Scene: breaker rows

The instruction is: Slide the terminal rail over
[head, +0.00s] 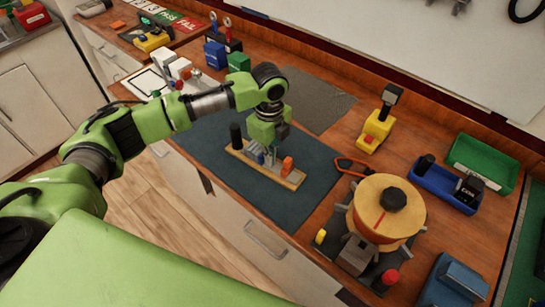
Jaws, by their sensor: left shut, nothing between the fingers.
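The terminal rail (291,183) is a light wooden strip lying on a dark mat on the bench. A black upright knob (236,136) stands at its left end. Small grey and blue pieces (257,154) stand along its middle, and an orange block (287,166) stands near its right end. My left gripper (269,143) points down right over the rail's middle. It is shut with nothing held, and it partly hides the rail's far side. I cannot tell whether the fingertips touch the pieces below. My right gripper is not in view.
The dark mat (270,207) has free room in front of the rail. A round wooden drum device (387,208), a yellow tool (376,130), a blue tray (443,187) and a green tray (482,163) stand to the right. Blue and green boxes stand behind left.

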